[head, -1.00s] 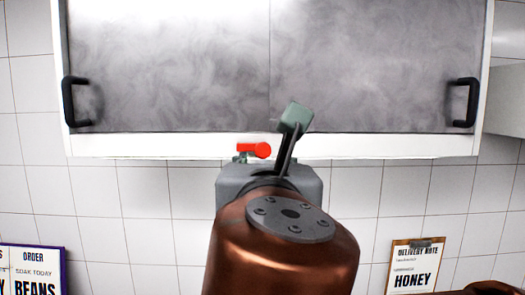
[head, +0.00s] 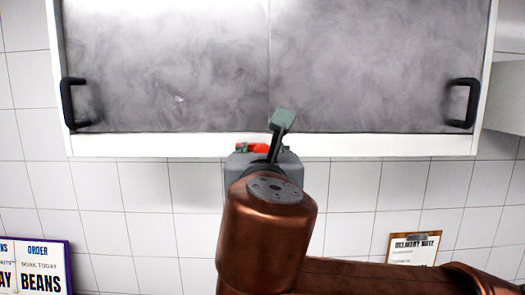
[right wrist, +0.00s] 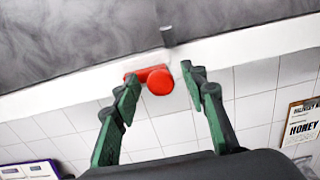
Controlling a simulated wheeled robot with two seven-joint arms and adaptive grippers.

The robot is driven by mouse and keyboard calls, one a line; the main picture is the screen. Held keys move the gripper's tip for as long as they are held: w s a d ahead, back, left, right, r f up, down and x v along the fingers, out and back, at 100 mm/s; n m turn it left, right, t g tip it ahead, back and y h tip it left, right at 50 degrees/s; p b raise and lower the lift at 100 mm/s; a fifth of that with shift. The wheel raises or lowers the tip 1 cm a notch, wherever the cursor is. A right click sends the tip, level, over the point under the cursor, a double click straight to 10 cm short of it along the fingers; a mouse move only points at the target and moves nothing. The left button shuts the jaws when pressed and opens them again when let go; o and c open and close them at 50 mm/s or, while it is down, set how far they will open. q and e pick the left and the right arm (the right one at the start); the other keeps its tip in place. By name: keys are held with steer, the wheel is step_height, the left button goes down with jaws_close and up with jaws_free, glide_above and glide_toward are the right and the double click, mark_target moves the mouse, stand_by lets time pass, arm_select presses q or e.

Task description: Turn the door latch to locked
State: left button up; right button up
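The door latch is a red handle with a round end, at the bottom edge of the cabinet. In the right wrist view the latch (right wrist: 160,83) lies between the fingertips, its bar pointing left. In the head view the latch (head: 252,149) is partly hidden behind my right gripper (head: 277,128). The right gripper's green fingers are apart in the right wrist view (right wrist: 160,73). The left fingertip is close to the bar's end; I cannot tell whether they touch. My left gripper is out of view.
The grey cabinet doors (head: 170,70) have a black handle at the left (head: 68,103) and another at the right (head: 470,103). A white tiled wall (head: 145,190) lies below. An order sign (head: 42,265) and a delivery note clipboard (head: 413,247) are lower down.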

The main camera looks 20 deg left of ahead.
jaws_close()
stand_by(0.5)
steer(key=shift+d+f+m+b, duration=0.15)
steer(key=shift+m+b, duration=2.45)
steer(key=shift+m, duration=1.85)
steer(key=shift+a+f+m+b, duration=0.1)
steer(key=shift+m+b, duration=2.45)
steer(key=shift+m, duration=1.9)
steer(key=shift+d, duration=0.1)
jaws_free()
steer(key=shift+r, duration=0.1)
